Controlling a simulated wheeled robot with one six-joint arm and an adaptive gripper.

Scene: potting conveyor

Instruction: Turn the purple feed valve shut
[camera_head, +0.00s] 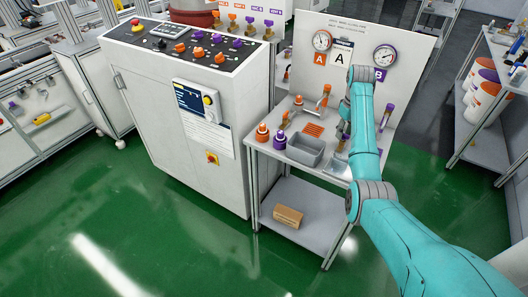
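A purple handle-like part (389,109) shows just right of my teal arm, below the purple B label (381,75) on the white back panel. It looks like part of the purple feed valve, and the arm hides most of that area. A matching orange valve (325,91) stands on a bent pipe to the left, under the orange A label (319,59). My gripper (343,133) seems to be the small grey part left of the arm, over the bench. It is largely hidden, so its fingers and any contact cannot be made out.
A cardboard box (288,216) lies on the lower shelf. A control cabinet (165,125) stands left. Green floor in front is clear.

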